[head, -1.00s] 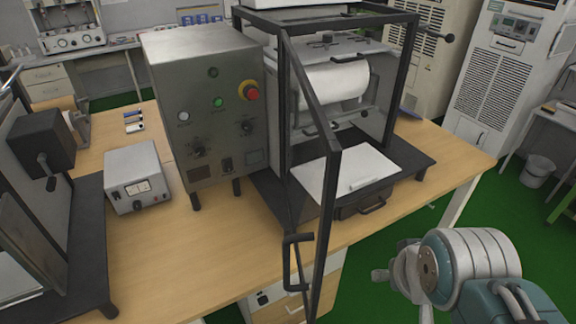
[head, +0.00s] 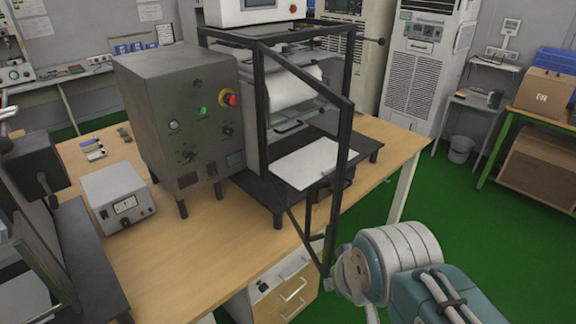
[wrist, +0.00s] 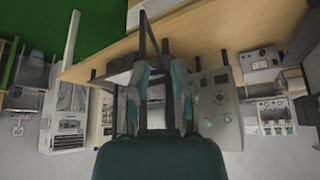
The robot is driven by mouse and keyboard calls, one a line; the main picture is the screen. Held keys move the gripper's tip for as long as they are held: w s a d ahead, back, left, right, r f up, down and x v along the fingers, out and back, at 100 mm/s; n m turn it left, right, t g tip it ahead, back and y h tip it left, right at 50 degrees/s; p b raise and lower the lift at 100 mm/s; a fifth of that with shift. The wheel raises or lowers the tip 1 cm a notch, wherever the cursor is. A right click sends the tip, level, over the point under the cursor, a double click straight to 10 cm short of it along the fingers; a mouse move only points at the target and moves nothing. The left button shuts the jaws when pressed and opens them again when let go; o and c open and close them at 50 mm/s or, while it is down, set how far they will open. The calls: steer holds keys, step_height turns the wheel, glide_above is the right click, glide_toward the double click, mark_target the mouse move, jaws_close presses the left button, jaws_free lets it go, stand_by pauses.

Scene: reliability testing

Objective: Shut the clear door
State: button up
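The clear door (head: 304,78) is a dark-framed pane on the front of the test machine. In the head view it stands open, hinged at the left front post, its free edge out toward me on the right. Its handle low on the free edge is partly visible and hard to make out. My gripper (wrist: 161,66) shows two separated fingers in the wrist view, with nothing clearly held between them. In the head view my wrist is beside the lower free corner of the door, and my fingers are mostly hidden. I cannot tell whether they touch the door.
The machine's dark base (head: 366,150) with a white plate (head: 300,163) stands on the wooden table (head: 225,245). A grey control box (head: 185,120) and a small meter box (head: 118,197) stand left. Drawers (head: 285,287) are below. Green floor (head: 480,245) is open on the right.

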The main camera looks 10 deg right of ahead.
steer(key=w+a+r+m+g, duration=0.1)
steer(key=w+r+m, duration=0.1)
steer(key=w+m, duration=0.1)
steer(key=w+a+r+m+g+h, duration=0.1)
steer(key=w+a+r+m, duration=0.1)
steer(key=m, duration=0.1)
steer(key=w+a+r+m+g, duration=0.1)
steer(key=w+a+r+m, duration=0.1)
steer(key=w+r+m, duration=0.1)
steer(key=shift+w+r+m+g+h, duration=0.1)
steer(key=shift+w+m+g+h, duration=0.2)
steer(key=shift+w+h, duration=0.1)
jaws_close()
steer(key=w+a+r+m+g+h, duration=0.2)
steer(key=w+a+r+m+h, duration=0.1)
steer(key=w+a+m, duration=0.5)
steer(key=s+d+f+m, duration=0.1)
steer(key=s+d+f, duration=0.1)
steer(key=d+f, duration=0.7)
steer(key=shift+d+f, duration=0.25)
steer(key=shift+d, duration=0.05)
